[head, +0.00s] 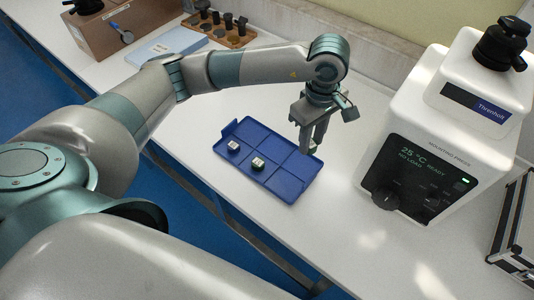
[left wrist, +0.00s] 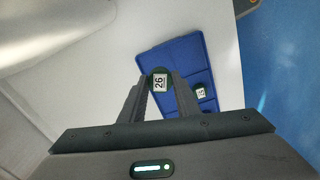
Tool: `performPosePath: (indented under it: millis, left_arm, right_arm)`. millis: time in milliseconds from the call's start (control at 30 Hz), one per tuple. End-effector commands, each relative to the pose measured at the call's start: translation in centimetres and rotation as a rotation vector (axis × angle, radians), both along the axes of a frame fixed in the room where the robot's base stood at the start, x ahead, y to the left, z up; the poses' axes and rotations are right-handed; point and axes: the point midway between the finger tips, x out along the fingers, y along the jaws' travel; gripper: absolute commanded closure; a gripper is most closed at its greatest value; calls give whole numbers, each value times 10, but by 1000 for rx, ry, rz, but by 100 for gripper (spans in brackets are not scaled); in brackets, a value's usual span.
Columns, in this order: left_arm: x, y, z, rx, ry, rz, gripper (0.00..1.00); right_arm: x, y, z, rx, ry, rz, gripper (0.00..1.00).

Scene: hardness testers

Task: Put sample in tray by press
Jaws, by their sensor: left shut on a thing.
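The blue tray (head: 283,187) lies on the white bench, left of the press (head: 430,140), and is divided into several compartments. Two small samples with white labels, one at left (head: 233,146) and one nearer the middle (head: 257,163), sit in its compartments. My left gripper (head: 306,150) is over the tray's far right end, pointing down. In the left wrist view its fingers are shut on a dark round sample (left wrist: 159,82) with a white label reading 26. The head view does not show this held sample clearly. The tray (left wrist: 175,52) lies behind it there, with another sample (left wrist: 201,92). My right gripper is out of view.
The mounting press stands close to the right of the gripper; its display reads 25 °C, ready, no load. A wooden rack (head: 218,31) with dark pieces, a pale blue flat box (head: 160,46) and a brown box (head: 105,32) stand at the back left. A case (head: 515,235) is at right.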

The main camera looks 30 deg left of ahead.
Motion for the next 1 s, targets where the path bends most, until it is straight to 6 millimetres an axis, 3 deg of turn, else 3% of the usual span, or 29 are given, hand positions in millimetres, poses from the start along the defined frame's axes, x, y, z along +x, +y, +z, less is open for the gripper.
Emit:
performPosePath:
  millis: [267,467,600,800,1000]
  left_arm:
    - [1,6,-3,1,2,0,100]
    - [6,29,-14,2,3,3,100]
    - [12,55,-29,3,4,5,100]
    - [21,90,-52,2,2,3,100]
    - [27,111,-67,0,1,0,100]
  right_arm:
    - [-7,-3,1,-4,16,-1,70]
    - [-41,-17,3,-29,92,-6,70]
    - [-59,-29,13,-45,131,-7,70]
    - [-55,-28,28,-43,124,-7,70]
    - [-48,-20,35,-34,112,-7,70]
